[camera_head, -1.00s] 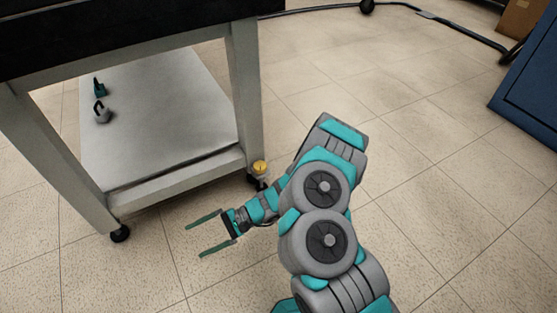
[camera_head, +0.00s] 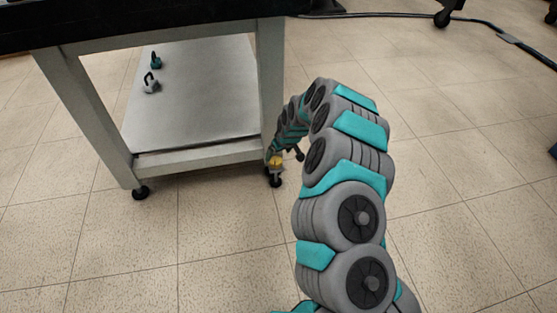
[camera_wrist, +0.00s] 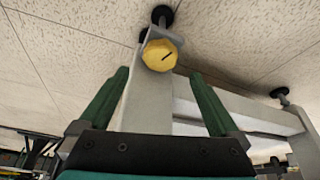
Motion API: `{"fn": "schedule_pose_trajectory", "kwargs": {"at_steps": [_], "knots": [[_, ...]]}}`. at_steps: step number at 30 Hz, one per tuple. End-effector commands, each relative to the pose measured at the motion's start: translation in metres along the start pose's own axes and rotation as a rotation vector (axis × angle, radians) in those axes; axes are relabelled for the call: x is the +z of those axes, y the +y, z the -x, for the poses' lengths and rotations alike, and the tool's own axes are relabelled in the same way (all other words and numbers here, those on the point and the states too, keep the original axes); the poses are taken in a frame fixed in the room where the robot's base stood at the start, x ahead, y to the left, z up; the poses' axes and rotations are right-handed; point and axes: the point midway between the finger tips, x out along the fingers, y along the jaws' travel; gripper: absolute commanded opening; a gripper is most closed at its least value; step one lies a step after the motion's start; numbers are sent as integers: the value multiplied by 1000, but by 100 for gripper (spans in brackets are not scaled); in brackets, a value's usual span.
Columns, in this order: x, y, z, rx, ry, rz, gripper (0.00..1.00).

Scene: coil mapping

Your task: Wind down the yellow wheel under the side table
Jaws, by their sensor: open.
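The yellow wheel (camera_head: 276,161) sits low on the side table's near right leg, just above a black foot. In the wrist view the yellow wheel (camera_wrist: 160,55) is a scalloped knob with a dark mark, seen ahead of the fingers, slightly above the midpoint between the tips. The side table (camera_head: 160,46) has a dark top, grey legs and a lower shelf. My gripper (camera_wrist: 155,85) is open, its two green fingers apart with nothing between them but the view of the leg and wheel. In the head view my gripper is mostly hidden by the arm, close to that leg.
On the lower shelf (camera_head: 200,105) stand a grey weight-like object (camera_head: 151,84) and a teal one (camera_head: 156,62). Another black foot (camera_head: 141,193) is at the left leg. A dark cable (camera_head: 480,22) runs along the floor at the back right. The tiled floor in front is clear.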

Motion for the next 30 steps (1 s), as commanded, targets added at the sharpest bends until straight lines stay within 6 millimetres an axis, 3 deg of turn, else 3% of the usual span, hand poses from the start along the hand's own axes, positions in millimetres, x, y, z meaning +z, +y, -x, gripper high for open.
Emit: {"fn": "schedule_pose_trajectory", "kwargs": {"at_steps": [3,10,24,30], "knots": [[4,0,-23,1,-4,0,98],[3,0,-48,1,-3,-1,98],[3,0,-57,-2,-5,-2,98],[3,0,-57,-2,-5,-2,77]]}}
